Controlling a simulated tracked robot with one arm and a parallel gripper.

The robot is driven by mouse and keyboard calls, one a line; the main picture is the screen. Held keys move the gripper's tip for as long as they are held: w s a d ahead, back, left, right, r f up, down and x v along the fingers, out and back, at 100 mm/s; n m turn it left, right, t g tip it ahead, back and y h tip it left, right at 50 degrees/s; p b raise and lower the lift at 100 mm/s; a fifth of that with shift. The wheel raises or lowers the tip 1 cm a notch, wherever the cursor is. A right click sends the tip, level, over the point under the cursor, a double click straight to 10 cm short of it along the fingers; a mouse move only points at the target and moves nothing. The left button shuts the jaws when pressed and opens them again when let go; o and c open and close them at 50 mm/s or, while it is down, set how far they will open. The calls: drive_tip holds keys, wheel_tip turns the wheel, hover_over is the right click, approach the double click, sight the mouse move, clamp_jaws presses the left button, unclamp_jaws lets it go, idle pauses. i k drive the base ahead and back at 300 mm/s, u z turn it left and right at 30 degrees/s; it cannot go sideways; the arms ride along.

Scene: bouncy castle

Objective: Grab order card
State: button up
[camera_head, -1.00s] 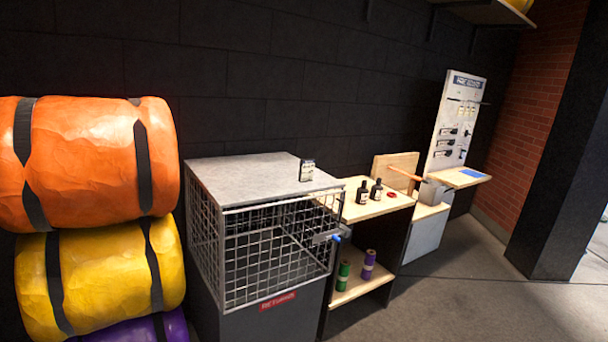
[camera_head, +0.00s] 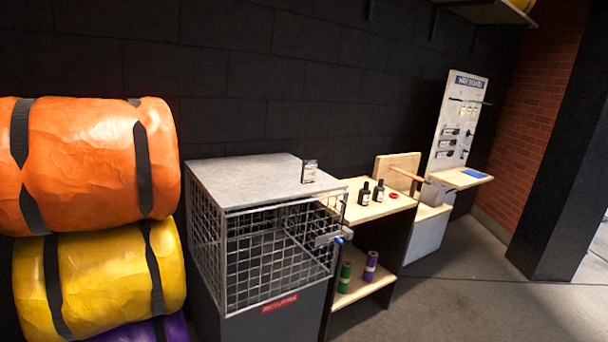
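No card that I can clearly read as the order card shows. A small upright black-and-white card or packet (camera_head: 309,171) stands on the grey top of the wire cage (camera_head: 240,180), near its right back edge. Its print is too small to read. A flat blue item (camera_head: 476,173) lies on the small wooden shelf (camera_head: 455,180) of the white board at the right; I cannot tell what it is. My gripper is not in view.
Strapped orange (camera_head: 85,160) and yellow (camera_head: 100,280) rolls are stacked at the left. A wooden shelf unit (camera_head: 390,208) holds dark bottles (camera_head: 365,193) and green (camera_head: 345,275) and purple (camera_head: 371,264) spools. A black pillar (camera_head: 565,170) stands at the right. Grey floor (camera_head: 460,300) is clear in front.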

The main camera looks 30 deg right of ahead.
sight(309, 166)
drive_tip(key=z, duration=0.05)
drive_tip(key=i, duration=1.15)
drive_tip(key=z, duration=0.35)
drive_tip(key=i, duration=2.1)
drive_tip(key=z, duration=0.15)
